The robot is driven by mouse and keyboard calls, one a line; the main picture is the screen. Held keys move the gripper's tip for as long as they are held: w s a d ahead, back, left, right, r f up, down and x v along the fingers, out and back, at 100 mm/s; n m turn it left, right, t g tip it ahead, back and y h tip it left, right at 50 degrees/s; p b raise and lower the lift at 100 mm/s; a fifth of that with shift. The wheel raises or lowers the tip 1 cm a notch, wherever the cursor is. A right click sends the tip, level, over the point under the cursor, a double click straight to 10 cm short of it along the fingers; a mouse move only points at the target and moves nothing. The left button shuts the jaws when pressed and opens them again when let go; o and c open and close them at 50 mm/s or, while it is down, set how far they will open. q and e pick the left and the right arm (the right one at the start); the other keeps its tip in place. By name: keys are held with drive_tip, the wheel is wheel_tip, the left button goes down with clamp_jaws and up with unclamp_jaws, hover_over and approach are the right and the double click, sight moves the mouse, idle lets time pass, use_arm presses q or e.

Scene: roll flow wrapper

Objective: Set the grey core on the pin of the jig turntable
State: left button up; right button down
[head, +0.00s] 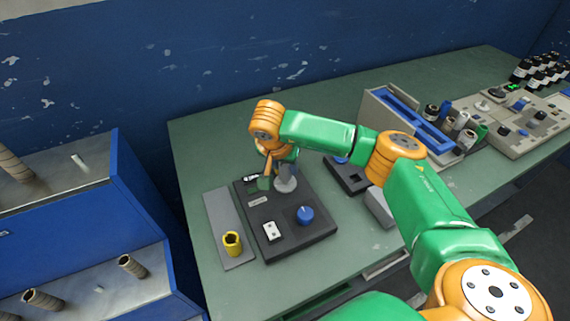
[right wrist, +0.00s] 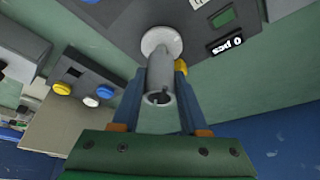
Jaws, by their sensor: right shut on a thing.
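My right gripper (head: 276,170) is over the dark jig base at the back of its plate. In the right wrist view its two blue fingers (right wrist: 160,76) are shut on the grey core (right wrist: 161,88), a hollow tube with a notched end facing the camera. The pale round jig turntable (right wrist: 161,40) lies just beyond the far end of the core, and it also shows beside the gripper in the head view (head: 287,184). The pin is hidden, and I cannot tell whether the core touches the turntable. My left gripper is not in view.
A blue-topped machine (head: 414,122) stands right. Green table (head: 215,150) is clear behind the jig.

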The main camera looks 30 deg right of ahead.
idle(0.3)
drive_tip(key=shift+f+b, duration=0.95)
drive_tip(key=shift+f, duration=0.05)
drive_tip(key=shift+f, duration=0.15)
unclamp_jaws()
wheel_tip(320, 180, up, 8)
drive_tip(key=p, duration=0.6)
idle(0.4)
